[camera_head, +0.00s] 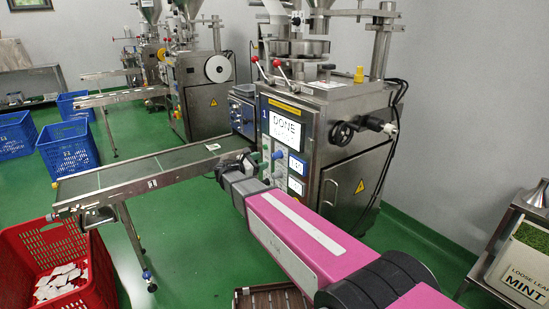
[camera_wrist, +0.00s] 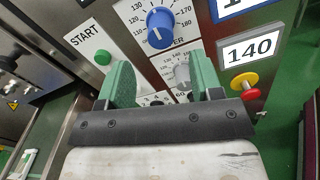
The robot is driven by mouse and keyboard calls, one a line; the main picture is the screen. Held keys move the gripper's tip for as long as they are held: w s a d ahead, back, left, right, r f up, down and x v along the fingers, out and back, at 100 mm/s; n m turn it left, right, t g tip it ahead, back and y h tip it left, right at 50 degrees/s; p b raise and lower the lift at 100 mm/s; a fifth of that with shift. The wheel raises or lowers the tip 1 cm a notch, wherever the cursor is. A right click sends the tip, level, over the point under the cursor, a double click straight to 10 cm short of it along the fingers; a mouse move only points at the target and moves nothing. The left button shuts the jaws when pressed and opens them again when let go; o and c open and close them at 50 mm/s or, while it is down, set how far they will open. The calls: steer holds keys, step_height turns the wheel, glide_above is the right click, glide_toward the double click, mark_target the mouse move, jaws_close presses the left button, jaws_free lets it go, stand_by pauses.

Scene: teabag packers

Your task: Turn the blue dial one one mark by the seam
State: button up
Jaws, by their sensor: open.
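The blue dial (camera_wrist: 160,27) is at the top middle of the wrist view, on a white plate with a numbered scale around it. A pale mark shows on its face, but which number it points to is too small to read. My gripper (camera_wrist: 163,80) has two green fingers spread apart below the dial, with nothing held. A smaller grey knob (camera_wrist: 182,74) shows between the fingers, beyond them. In the head view my gripper (camera_head: 264,160) is at the control panel of the machine (camera_head: 330,125) marked 1, and hides part of it.
A green START button (camera_wrist: 102,57) is left of the dial. A 140 label (camera_wrist: 250,47) and a red and yellow emergency button (camera_wrist: 245,84) are to the right. A conveyor (camera_head: 150,172) runs left from the machine. A black handwheel (camera_head: 342,134) juts out right.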

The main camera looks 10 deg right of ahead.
mark_target(273, 157)
steer(key=x, duration=0.8)
steer(key=c, duration=0.9)
